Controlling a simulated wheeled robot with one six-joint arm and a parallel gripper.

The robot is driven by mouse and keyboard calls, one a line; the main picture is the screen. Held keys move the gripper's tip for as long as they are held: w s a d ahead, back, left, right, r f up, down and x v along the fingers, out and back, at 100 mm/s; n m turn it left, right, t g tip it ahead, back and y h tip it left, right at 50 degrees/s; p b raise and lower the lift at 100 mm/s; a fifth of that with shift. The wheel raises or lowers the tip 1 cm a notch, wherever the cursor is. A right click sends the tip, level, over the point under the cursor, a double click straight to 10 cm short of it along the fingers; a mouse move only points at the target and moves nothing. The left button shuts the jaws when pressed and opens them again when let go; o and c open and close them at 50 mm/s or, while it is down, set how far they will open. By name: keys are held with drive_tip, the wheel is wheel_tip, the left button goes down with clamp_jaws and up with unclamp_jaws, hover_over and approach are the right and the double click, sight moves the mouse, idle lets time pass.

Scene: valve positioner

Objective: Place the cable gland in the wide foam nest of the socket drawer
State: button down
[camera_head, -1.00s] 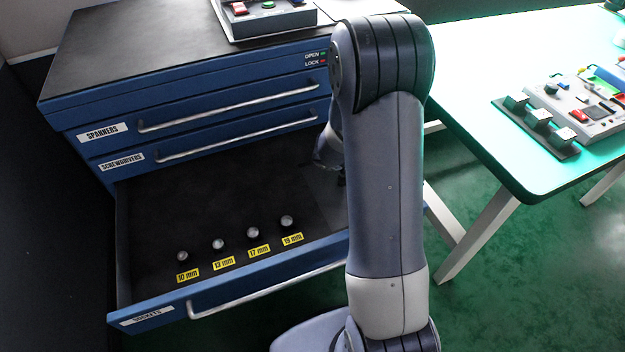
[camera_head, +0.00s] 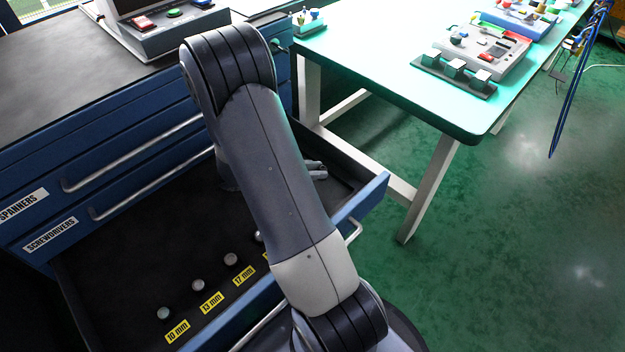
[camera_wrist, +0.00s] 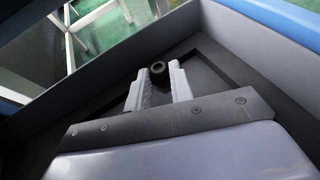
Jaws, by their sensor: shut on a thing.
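The socket drawer (camera_head: 372,196) is pulled open, with a dark lining. My gripper (camera_head: 318,170) is low over its right end, partly hidden by my arm. In the wrist view my gripper (camera_wrist: 158,78) is shut on a small black round piece with a dark centre, the cable gland (camera_wrist: 158,73), held at the fingertips. It appears inside the drawer walls; whether it touches the floor I cannot tell. Dark bands (camera_wrist: 212,63) mark the grey drawer floor beside the fingers. I cannot tell whether these outline the wide foam nest.
Several round sockets (camera_head: 197,285) stand in a row by yellow size labels in the drawer's left part. Closed drawers (camera_head: 120,165) are above. A green-topped table (camera_head: 375,85) with devices stands to the right, its white leg (camera_head: 428,190) near the drawer.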

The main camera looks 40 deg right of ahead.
drive_tip(key=shift+f+b, duration=0.35)
drive_tip(key=shift+f, duration=1.3)
drive_tip(key=shift+f, duration=0.2)
drive_tip(key=c, duration=1.5)
unclamp_jaws()
drive_tip(key=shift+c, duration=0.2)
